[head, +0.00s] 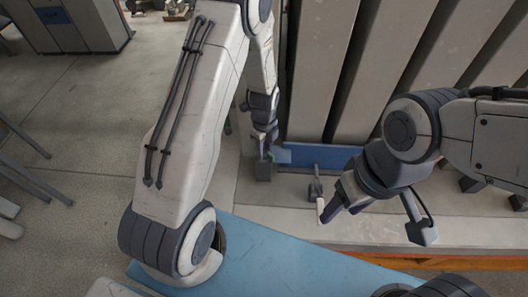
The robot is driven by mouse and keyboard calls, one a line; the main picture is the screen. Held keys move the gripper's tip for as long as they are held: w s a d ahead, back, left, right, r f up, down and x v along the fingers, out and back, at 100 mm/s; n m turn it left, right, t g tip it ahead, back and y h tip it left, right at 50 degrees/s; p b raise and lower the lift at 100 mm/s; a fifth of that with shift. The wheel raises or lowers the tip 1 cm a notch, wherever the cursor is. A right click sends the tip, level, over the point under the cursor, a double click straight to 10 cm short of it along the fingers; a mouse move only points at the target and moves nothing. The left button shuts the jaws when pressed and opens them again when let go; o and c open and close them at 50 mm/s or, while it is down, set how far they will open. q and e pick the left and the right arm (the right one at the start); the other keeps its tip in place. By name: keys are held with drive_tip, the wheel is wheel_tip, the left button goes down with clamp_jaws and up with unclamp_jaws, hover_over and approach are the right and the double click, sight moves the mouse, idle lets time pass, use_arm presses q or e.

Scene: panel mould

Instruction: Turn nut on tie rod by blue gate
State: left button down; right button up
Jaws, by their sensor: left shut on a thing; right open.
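The blue gate (305,158) is a low blue strip at the foot of the upright grey panels. My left gripper (266,151) reaches down to the gate's left end. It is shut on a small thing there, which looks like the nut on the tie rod.
A small dark tool-like part with a pale handle (320,205) is beside my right gripper's left finger; I cannot tell if they touch. Tall grey panels (322,65) stand behind. An orange beam (440,262) edges the ledge (270,220).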

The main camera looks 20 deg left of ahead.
use_arm(q)
drive_tip(key=shift+s+m, duration=0.1)
drive_tip(key=shift+m, duration=0.9)
drive_tip(key=shift+s+a+r+m, duration=0.1)
drive_tip(key=shift+r+m, duration=0.05)
drive_tip(key=shift+m, duration=0.55)
drive_tip(key=shift+w+r+m, duration=0.1)
drive_tip(key=shift+w+m, duration=0.1)
drive_tip(key=shift+m, duration=1.6)
